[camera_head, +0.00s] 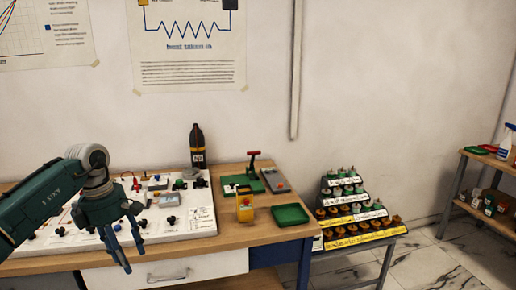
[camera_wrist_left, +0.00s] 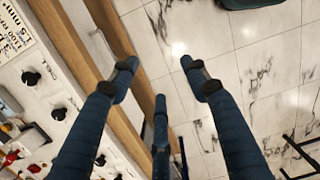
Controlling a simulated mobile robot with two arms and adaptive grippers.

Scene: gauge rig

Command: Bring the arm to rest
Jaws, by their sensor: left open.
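My left arm comes in from the left in the head view, and its dark green gripper (camera_head: 122,252) hangs over the front edge of the workbench. The gripper is open and empty, with its fingers pointing down. A white panel with knobs and switches (camera_head: 203,219) lies on the bench behind the gripper. My right gripper does not show.
The wooden bench (camera_head: 262,232) carries a dark bottle (camera_head: 197,146), a yellow meter (camera_head: 245,208), a green tray (camera_head: 290,215) and a red-handled device (camera_head: 253,163). A stepped rack (camera_head: 351,213) of small capped items stands right of the bench. A shelf (camera_head: 490,158) is at far right. Marble floor (camera_head: 455,268) lies between.

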